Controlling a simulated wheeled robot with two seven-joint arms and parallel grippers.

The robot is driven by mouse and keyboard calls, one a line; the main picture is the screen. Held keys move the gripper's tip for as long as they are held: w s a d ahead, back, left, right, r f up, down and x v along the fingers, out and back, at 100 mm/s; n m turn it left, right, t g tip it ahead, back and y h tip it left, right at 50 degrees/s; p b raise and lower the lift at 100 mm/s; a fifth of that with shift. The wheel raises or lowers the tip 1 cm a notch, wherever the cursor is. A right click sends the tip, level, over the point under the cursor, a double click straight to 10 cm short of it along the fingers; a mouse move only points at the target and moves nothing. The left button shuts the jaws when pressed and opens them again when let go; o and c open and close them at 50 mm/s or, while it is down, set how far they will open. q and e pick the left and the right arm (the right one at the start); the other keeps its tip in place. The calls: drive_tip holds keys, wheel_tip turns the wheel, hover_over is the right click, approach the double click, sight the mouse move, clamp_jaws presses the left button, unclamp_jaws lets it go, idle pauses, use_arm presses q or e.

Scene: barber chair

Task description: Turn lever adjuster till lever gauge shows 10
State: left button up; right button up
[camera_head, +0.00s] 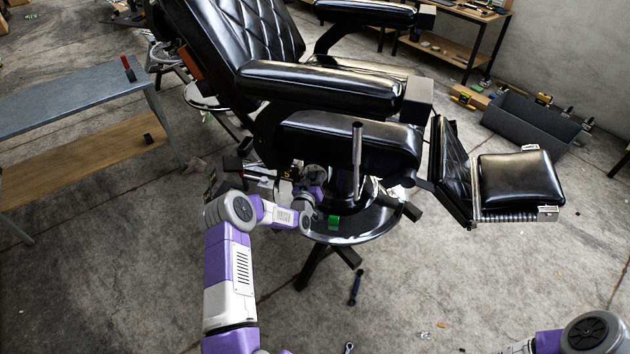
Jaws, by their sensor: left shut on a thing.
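The barber chair (318,88) is black, with a metal lever (357,160) standing upright at its near side. A small dark gauge (287,173) with an orange mark, perhaps a 5, sits under the seat to the left of the lever. My left gripper (313,180) is under the seat, just right of the gauge. It is shut on a dark round part there, which looks like the lever adjuster; the fingers are largely hidden. My right arm (590,332) shows only at the bottom right corner; its gripper is out of view.
A metal-topped bench (70,95) is at left. A wrench (356,287) lies on the floor. A grey bin (530,122) stands at right. The front floor is mostly clear.

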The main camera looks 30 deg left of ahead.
use_arm(q)
drive_tip(key=n+b, duration=0.2)
drive_tip(key=n, duration=0.1)
drive_tip(key=shift+f+b, duration=0.2)
drive_tip(key=shift+b, duration=0.15)
drive_tip(key=shift+r+n+b, duration=0.1)
drive_tip(key=shift+n+b, duration=0.7)
drive_tip(key=shift+n, duration=0.4)
drive_tip(key=o, duration=1)
drive_tip(key=shift+r, duration=0.1)
drive_tip(key=shift+p+v, duration=0.95)
drive_tip(key=shift+v, duration=2.9)
